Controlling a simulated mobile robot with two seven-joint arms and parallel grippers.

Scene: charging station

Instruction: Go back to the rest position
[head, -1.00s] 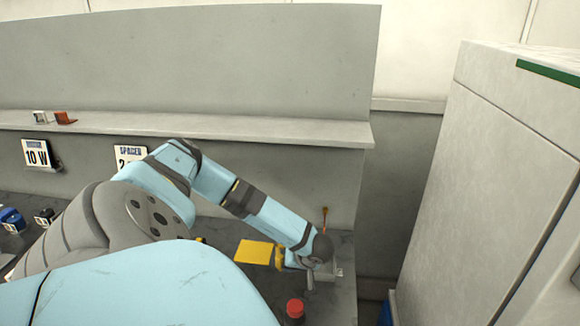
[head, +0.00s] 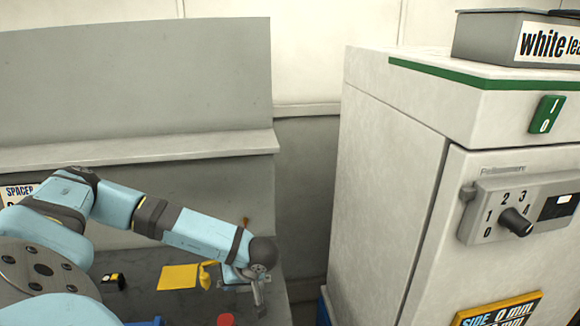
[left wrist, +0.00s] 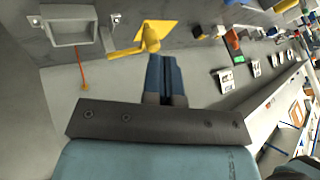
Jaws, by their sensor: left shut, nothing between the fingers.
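My left arm (head: 190,230) comes in from the left in the head view and reaches over the dark worktop (head: 140,260). Its gripper is hard to make out there. In the left wrist view my left gripper (left wrist: 163,58) has its blue fingers together with nothing between them. The fingertips show close to a yellow handle-like part (left wrist: 148,40), with a yellow square (left wrist: 158,29) beyond it; I cannot tell whether they touch. My right gripper is in neither view.
A tall white cabinet (head: 400,150) with a rotary dial (head: 515,222) and green switch (head: 546,114) stands on the right. A ledge (head: 130,150) runs behind my arm. A red cap (head: 226,320) is at the front. A grey recessed fitting (left wrist: 68,28) shows in the wrist view.

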